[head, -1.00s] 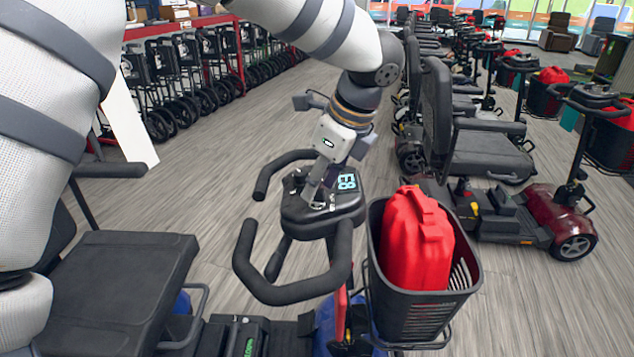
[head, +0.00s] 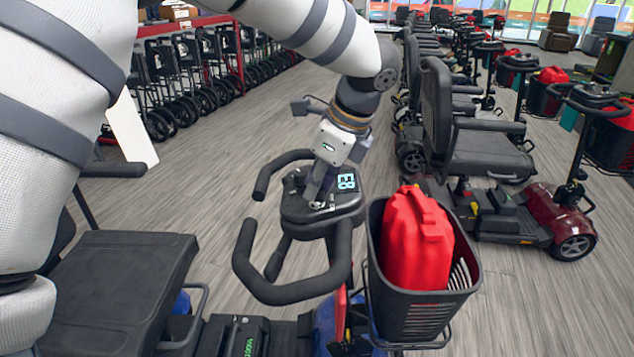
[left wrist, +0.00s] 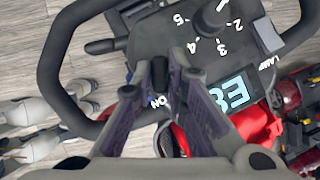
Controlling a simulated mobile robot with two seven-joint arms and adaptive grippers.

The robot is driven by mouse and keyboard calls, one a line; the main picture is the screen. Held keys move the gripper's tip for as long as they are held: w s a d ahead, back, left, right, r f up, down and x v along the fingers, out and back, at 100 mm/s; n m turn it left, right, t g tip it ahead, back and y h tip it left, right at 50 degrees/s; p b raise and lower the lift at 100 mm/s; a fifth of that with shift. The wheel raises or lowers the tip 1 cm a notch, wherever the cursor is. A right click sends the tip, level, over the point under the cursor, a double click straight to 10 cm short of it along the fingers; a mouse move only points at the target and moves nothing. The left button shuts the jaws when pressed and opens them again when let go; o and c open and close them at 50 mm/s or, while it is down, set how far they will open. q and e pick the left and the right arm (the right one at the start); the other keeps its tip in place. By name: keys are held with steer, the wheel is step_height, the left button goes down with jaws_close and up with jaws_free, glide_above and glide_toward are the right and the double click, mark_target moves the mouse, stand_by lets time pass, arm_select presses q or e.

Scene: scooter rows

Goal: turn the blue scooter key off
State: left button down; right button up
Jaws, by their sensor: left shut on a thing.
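The blue scooter (head: 325,322) stands in front of me, with its black control console (head: 330,222) and looped handlebar at the middle of the head view. My left gripper (head: 318,203) reaches down onto the console from above. In the left wrist view its fingertips (left wrist: 163,78) are shut on the small dark key (left wrist: 161,73), beside the printed word ON. The console display (left wrist: 228,93) is lit with cyan characters. The speed dial (left wrist: 212,20) shows numbers around it. My right gripper is not in view.
A black basket (head: 418,312) with a red container (head: 415,240) hangs at the scooter's front. A black seat (head: 115,290) is at the lower left. Other scooters (head: 500,200) line the right, and folded wheeled frames (head: 185,80) the back left. Open floor lies between.

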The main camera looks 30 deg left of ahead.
arm_select(q)
steer(key=n, duration=0.1)
steer(key=n+g, duration=0.1)
steer(key=n, duration=0.1)
steer(key=shift+w+f+g, duration=0.1)
steer(key=shift+w+g, duration=0.1)
steer(key=shift+g, duration=0.1)
steer(key=n+g+h+b, duration=0.1)
steer(key=n, duration=0.1)
steer(key=shift+n, duration=0.4)
steer(key=n+g+h, duration=0.1)
steer(key=n, duration=0.1)
steer(key=n+g+h+b, duration=0.1)
steer(key=n, duration=0.1)
steer(key=shift+w+a+n, duration=0.15)
steer(key=shift+a+n, duration=0.05)
steer(key=shift+n, duration=0.2)
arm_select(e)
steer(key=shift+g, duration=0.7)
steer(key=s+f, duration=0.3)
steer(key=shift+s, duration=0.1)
arm_select(q)
steer(key=c, duration=1.6)
jaws_free()
